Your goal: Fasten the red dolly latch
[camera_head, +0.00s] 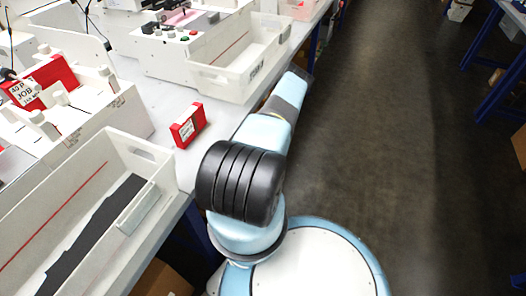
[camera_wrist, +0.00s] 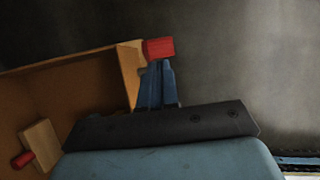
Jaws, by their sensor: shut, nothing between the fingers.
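My gripper (camera_wrist: 158,66) shows in the wrist view, its two dark blue fingers shut together with nothing between them. A red block (camera_wrist: 158,48) shows right at the fingertips; I cannot tell whether they touch it, or whether it is the latch. A smaller red peg (camera_wrist: 22,160) sticks out from a tan wooden block (camera_wrist: 41,143) at the lower left, apart from the fingers. In the head view my arm stretches away beside the table and my gripper is hidden. No latch can be made out there.
An open brown box (camera_wrist: 75,88) stands left of my fingers. In the head view, a white table (camera_head: 185,165) on the left holds white bins (camera_head: 225,88), plotter machines and a small red box (camera_head: 188,125). The floor (camera_head: 400,120) to the right is clear.

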